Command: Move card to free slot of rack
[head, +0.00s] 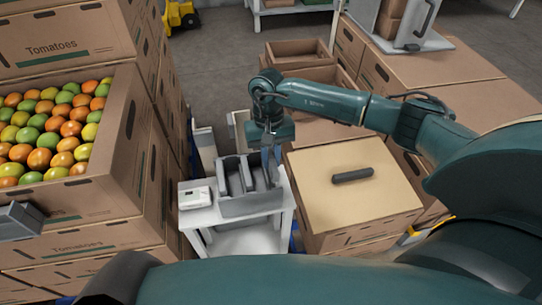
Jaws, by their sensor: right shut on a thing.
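A grey rack (251,205) with upright dividers and slots stands on a small white table (243,240) in the middle of the head view. My right gripper (270,160) reaches down from above at the rack's right side, with its fingers at the right-hand slots. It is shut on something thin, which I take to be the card. The card itself cannot be made out clearly, and whether it touches the rack is not clear. I cannot make out my left gripper.
A small white device (195,198) sits left of the rack. Tomato boxes (125,165) are stacked at the left. A closed carton (310,195) with a dark handle (352,175) stands close at the right. A grey block (18,222) at the left edge is unclear.

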